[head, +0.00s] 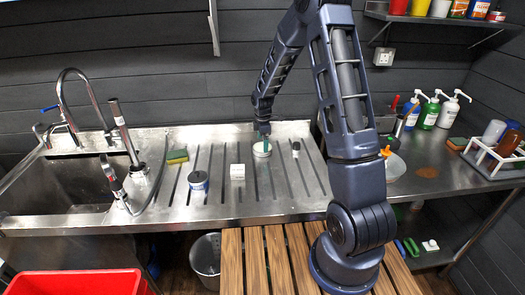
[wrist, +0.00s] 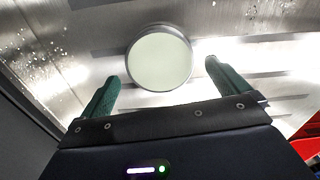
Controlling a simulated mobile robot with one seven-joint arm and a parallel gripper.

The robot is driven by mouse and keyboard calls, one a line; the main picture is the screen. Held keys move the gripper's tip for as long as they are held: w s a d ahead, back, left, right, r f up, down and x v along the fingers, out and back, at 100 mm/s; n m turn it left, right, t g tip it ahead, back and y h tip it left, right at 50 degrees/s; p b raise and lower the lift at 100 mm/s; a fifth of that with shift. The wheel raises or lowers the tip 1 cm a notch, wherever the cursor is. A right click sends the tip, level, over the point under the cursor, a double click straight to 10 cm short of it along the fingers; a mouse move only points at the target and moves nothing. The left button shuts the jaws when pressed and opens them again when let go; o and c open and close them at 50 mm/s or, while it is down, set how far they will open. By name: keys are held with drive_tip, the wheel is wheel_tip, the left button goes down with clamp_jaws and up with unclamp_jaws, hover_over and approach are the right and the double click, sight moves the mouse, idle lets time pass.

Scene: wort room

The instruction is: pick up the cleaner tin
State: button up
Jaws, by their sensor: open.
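A round tin with a pale lid (head: 261,150) stands upright on the ribbed steel drainboard, right under my gripper (head: 262,138). In the wrist view the tin's lid (wrist: 160,60) lies just ahead of and between the two green fingers. My gripper (wrist: 163,78) is open and empty, pointing down, with gaps on both sides of the tin. I cannot read either label, so I cannot tell which holds cleaner.
A white block (head: 237,172) stands between the tins. A sponge (head: 177,157) lies further left, near the sink (head: 65,183) and tap. A small dark-and-white item (head: 296,149) stands right of my gripper. Pump bottles (head: 431,112) are at the right. A red bin (head: 78,283) sits front left.

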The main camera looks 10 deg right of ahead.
sight(262, 147)
wheel_tip(262, 147, down, 4)
drive_tip(key=shift+r, duration=0.25)
drive_tip(key=shift+c, duration=0.4)
drive_tip(key=c, duration=1)
drive_tip(key=shift+o, duration=0.2)
drive_tip(key=shift+r, duration=0.2)
